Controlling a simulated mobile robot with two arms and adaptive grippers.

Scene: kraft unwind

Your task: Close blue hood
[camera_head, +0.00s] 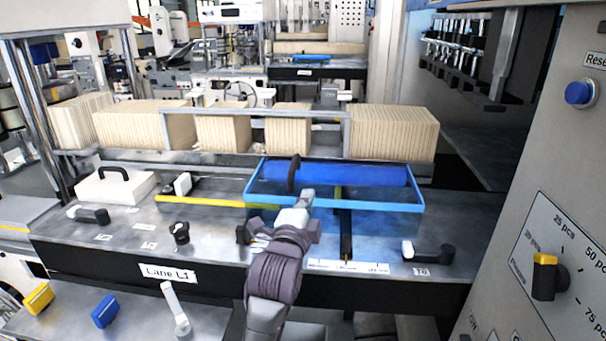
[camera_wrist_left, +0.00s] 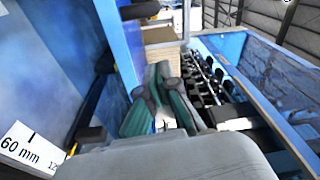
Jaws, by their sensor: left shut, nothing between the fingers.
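The blue hood is a see-through cover with a bright blue frame (camera_head: 390,205) over the middle of the bench. Its front edge appears raised above the bench top; I cannot tell its exact angle. A dark curved handle-like part (camera_head: 294,174) stands at its left side. My left gripper (camera_head: 306,194) is at the hood's front edge, overlapping it in the head view; contact is unclear. In the left wrist view my left gripper (camera_wrist_left: 163,100) is shut and empty, with blue panels (camera_wrist_left: 60,50) on both sides. My right gripper is not in view.
Stacks of kraft paper (camera_head: 392,133) stand behind the hood. A white block with a black handle (camera_head: 115,184), black levers (camera_head: 428,252) and a yellow bar (camera_head: 215,202) lie on the bench. A grey control panel (camera_head: 555,190) with knobs stands close at the right.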

